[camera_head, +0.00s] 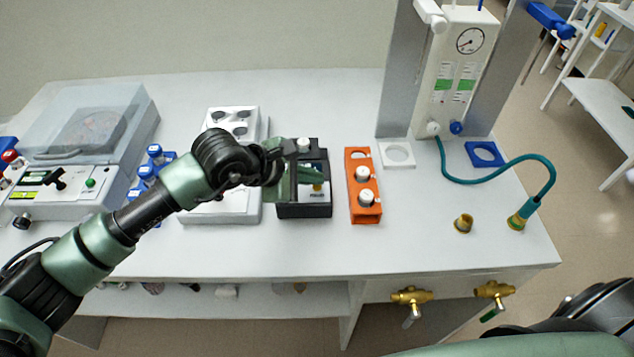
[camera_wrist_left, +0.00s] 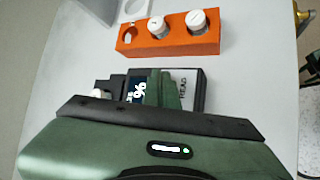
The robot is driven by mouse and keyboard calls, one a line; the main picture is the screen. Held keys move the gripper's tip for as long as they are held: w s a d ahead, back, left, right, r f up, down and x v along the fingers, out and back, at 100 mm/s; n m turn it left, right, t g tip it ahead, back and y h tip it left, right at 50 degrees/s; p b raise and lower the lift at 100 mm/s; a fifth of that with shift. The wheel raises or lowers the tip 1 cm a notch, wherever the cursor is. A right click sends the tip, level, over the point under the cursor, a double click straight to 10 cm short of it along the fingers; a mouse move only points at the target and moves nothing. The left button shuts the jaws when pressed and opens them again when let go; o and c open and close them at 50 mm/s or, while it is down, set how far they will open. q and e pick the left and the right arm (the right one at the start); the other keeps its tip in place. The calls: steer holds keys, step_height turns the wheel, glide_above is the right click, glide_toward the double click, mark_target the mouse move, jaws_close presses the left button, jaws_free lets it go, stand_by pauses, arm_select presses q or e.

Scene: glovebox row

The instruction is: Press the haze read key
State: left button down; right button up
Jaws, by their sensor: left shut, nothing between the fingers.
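The haze meter (camera_head: 305,211) is a small black box with a pale top panel on the bench. In the left wrist view the meter (camera_wrist_left: 203,92) shows a dark display (camera_wrist_left: 138,90) with a % sign and a white panel (camera_wrist_left: 186,90) lettered READ. My left gripper (camera_head: 312,174) is shut and empty, with its green fingers over the meter's top. In the left wrist view its fingers (camera_wrist_left: 165,92) cover part of the panel between display and lettering. The read key itself is mostly hidden by the fingers; I cannot tell whether they touch it. My right gripper is not in view.
An orange rack (camera_head: 363,212) with white-capped vials stands right of the meter. A teal hose (camera_head: 500,163) and brass fitting (camera_head: 464,223) are at right. The bench front is clear.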

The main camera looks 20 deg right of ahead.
arm_select(q)
steer(key=shift+r, duration=0.75)
step_height(320, 180, up, 5)
steer(key=shift+p, duration=0.75)
stand_by(0.4)
